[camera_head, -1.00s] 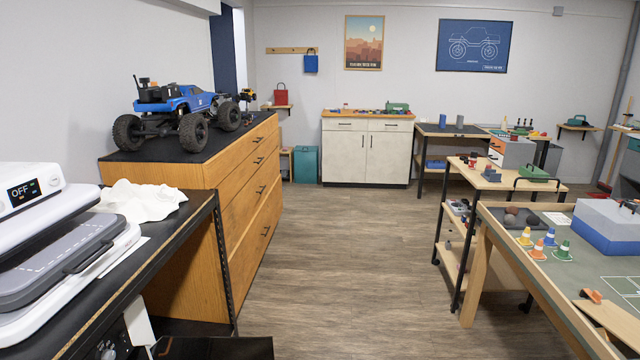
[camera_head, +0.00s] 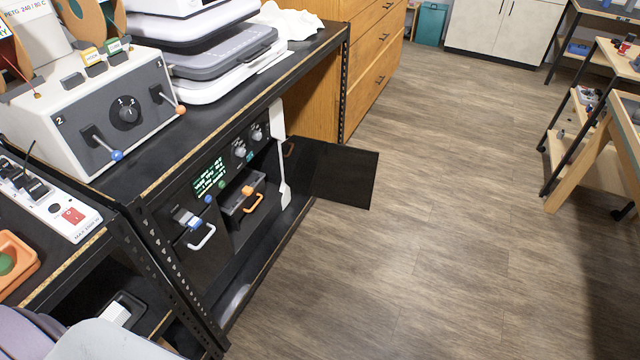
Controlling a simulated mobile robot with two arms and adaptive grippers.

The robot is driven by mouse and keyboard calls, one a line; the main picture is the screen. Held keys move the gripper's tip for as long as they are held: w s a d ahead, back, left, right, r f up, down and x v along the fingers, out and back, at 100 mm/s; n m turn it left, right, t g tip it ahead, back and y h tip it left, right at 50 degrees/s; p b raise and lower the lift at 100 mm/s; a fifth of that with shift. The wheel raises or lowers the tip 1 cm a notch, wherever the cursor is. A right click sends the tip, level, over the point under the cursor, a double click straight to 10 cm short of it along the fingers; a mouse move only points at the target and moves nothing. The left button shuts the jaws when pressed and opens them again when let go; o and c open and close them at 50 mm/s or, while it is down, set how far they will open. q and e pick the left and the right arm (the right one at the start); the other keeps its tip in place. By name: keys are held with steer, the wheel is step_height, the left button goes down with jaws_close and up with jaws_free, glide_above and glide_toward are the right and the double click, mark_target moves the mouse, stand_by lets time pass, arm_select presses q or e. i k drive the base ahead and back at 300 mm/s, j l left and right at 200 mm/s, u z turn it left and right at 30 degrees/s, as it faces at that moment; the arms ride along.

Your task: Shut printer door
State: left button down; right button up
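The printer door (camera_head: 345,173) is a dark flat panel. It stands wide open, swung out to the right over the floor. The printer (camera_head: 213,176) sits under the black workbench, with a green-lit display and knobs on its front. Its opening shows a dark inner box (camera_head: 239,199) with an orange handle. A white handle (camera_head: 201,237) is on the dark front panel left of the opening. Neither of my grippers is in view, and nothing touches the door.
The wooden floor (camera_head: 440,240) in front of the door is clear. A wooden drawer cabinet (camera_head: 375,55) stands beyond the bench. A switch box (camera_head: 110,110) and a heat press (camera_head: 225,55) are on the bench top. A wooden-legged table (camera_head: 585,155) is at the right.

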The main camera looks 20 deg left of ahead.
mark_target(341, 174)
steer(key=u, duration=2.1)
steer(key=l+u, duration=0.3)
steer(key=u, duration=0.15)
steer(key=l+u, duration=0.6)
steer(key=u, duration=0.25)
steer(key=l+u, duration=0.4)
steer(key=k+l, duration=0.2)
steer(key=l, duration=0.35)
steer(key=k+l, duration=0.25)
steer(key=l, duration=0.3)
steer(key=k+l, duration=0.2)
steer(key=l, duration=0.35)
steer(key=k+l, duration=0.25)
steer(key=l, duration=0.3)
steer(key=k+l, duration=0.2)
steer(key=l, duration=0.35)
steer(key=k+l, duration=0.25)
steer(key=l, duration=0.3)
steer(key=k+l, duration=0.2)
steer(key=l, duration=0.35)
steer(key=k+l, duration=0.2)
steer(key=l, duration=0.3)
